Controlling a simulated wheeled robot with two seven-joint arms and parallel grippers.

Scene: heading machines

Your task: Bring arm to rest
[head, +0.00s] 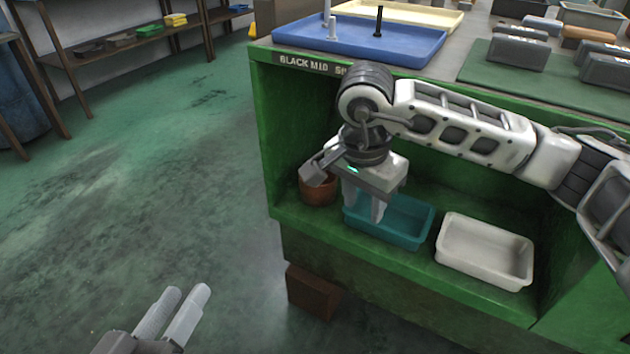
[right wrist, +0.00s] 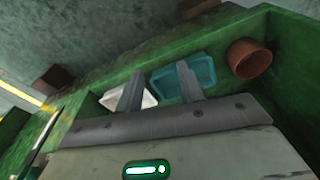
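My right arm (head: 470,128) reaches in from the right in the head view, in front of the green cabinet. My right gripper (head: 363,212) points down over the teal tray on the cabinet's low shelf. Its two fingers also show in the right wrist view (right wrist: 160,88), apart and with nothing between them. My left gripper (head: 183,302) is at the bottom left of the head view, above the floor. Its two fingers lie close side by side, and I see nothing held.
The low shelf holds a teal tray (head: 412,222), a white tray (head: 484,252) and a brown pot (head: 318,190). A blue tray (head: 400,47) with upright pegs stands on the cabinet (head: 268,130) top, near dark blocks (head: 518,52). The floor (head: 130,200) at left is clear.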

